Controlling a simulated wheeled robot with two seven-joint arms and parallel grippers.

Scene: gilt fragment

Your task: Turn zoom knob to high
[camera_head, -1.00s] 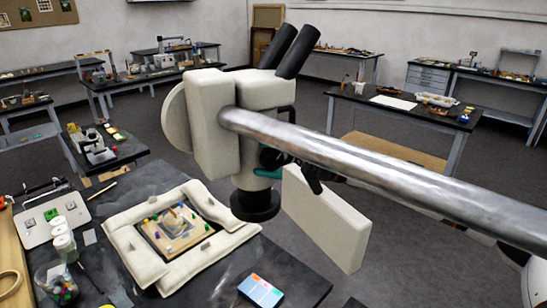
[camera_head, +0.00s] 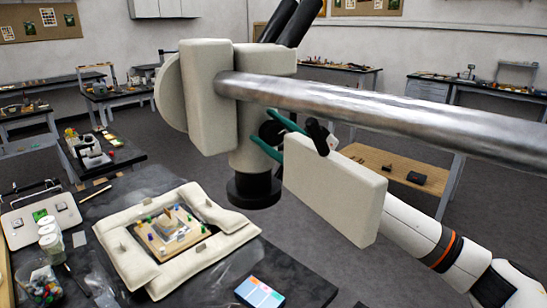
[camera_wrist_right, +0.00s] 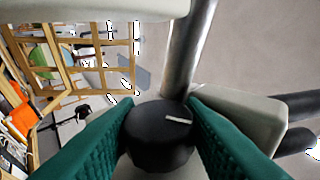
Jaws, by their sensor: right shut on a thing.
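The stereo microscope (camera_head: 208,95) hangs from a thick metal boom over the bench in the head view. Its black zoom knob (camera_head: 271,132) is on the right side of its body, partly hidden by my fingers. In the right wrist view the knob (camera_wrist_right: 160,138) is round and dark, with a white mark at upper right of its face. My right gripper (camera_head: 277,134) has teal fingers, one on each side of the knob, shut on it. The fingers also fill the lower right wrist view (camera_wrist_right: 160,140). My left gripper is in neither view.
A pale padded frame (camera_head: 122,262) with a small dig model inside lies under the microscope. A bright colour card (camera_head: 260,291) and jars (camera_head: 50,240) are on the dark bench. The metal boom (camera_head: 400,115) runs right, just above my right arm.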

